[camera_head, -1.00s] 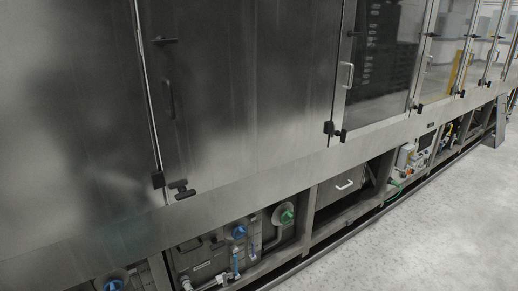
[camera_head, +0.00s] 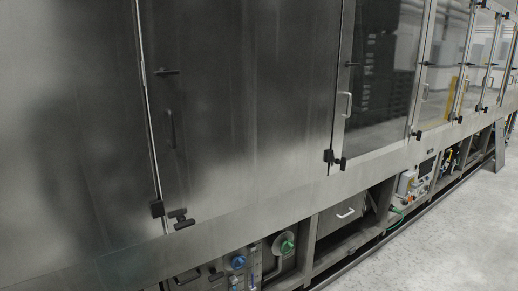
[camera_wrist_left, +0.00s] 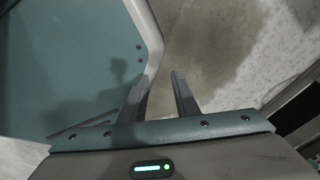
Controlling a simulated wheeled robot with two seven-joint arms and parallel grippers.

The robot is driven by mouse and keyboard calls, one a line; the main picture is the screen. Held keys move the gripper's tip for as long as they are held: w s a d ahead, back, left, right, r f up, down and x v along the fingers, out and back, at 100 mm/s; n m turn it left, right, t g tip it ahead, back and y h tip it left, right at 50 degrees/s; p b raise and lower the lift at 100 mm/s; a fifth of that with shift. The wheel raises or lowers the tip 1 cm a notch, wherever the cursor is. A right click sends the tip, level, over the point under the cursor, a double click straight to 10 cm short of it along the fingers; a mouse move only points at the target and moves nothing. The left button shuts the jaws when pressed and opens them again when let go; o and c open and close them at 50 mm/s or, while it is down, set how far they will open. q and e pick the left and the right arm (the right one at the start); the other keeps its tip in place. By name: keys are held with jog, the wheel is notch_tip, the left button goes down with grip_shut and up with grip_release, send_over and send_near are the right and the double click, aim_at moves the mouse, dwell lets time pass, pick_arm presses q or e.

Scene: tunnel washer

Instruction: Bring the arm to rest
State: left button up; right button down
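My left gripper (camera_wrist_left: 162,88) shows in the left wrist view. Its two fingers stand apart with a gap between them, and nothing is held. Beyond the fingers is a grey, stained floor. A teal panel with a pale rim, part of my own body, fills the left of that view beside the fingers. Neither gripper shows in the head view, and my right gripper is in no view.
A tunnel washer (camera_head: 240,110) with steel doors fills most of the head view. Glass doors (camera_head: 375,80) line its right part. Below are a drawer (camera_head: 340,215), blue and green valves (camera_head: 283,245) and pipes. Bare floor (camera_head: 455,225) lies at the lower right.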

pick_arm(q)
jog(key=s+n, duration=0.1)
jog(key=s, duration=0.6)
jog(key=shift+a+f+g, duration=0.25)
jog(key=shift+a+g, duration=0.05)
jog(key=shift+a, duration=0.1)
jog(key=shift+w, duration=0.1)
dwell(0.4)
